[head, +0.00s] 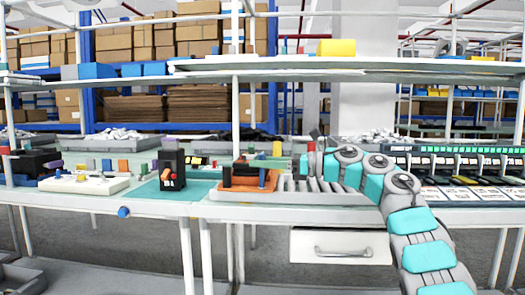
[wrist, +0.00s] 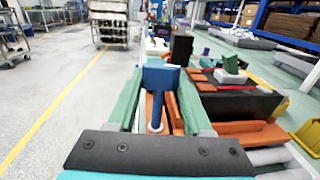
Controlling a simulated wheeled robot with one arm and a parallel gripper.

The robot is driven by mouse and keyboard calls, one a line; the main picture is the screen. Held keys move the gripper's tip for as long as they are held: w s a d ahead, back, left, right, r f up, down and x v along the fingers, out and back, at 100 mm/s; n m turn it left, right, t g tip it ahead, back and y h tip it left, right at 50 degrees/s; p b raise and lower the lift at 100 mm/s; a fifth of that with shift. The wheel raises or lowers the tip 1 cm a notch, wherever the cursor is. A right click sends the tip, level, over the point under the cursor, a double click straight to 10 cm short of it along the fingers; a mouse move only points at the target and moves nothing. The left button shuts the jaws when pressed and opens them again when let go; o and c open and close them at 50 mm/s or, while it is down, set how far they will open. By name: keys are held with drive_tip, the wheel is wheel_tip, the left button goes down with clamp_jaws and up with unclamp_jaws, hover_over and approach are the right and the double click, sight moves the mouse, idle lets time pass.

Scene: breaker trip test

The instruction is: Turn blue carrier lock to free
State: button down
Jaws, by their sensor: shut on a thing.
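The blue carrier lock (wrist: 160,77) is a blue block with a thin blue stem below it, between my gripper's fingers in the wrist view. My gripper (wrist: 160,88) has green fingers with orange inner faces, shut on the blue lock. The orange carrier (wrist: 258,134) lies to the right of the fingers, with a black block (wrist: 238,104) on it. In the head view the orange carrier (head: 262,187) sits on the bench. My gripper (head: 304,164) is at its right side there, and the lock's handle is hard to make out. The angle of the lock is unclear.
A black upright device (head: 172,169) stands on a green mat left of the carrier. A blue knob (head: 124,212) is on the bench's front edge. A white panel with coloured parts (head: 85,183) lies farther left. A shelf (head: 350,66) spans above the bench.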

drive_tip(key=shift+r+n+g+p, duration=0.1)
drive_tip(key=shift+n+g+p, duration=0.6)
drive_tip(key=shift+g+p, duration=0.7)
drive_tip(key=shift+t, duration=0.3)
drive_tip(key=shift+c, duration=1.6)
unclamp_jaws()
drive_tip(key=d, duration=0.8)
drive_tip(key=shift+a, duration=0.1)
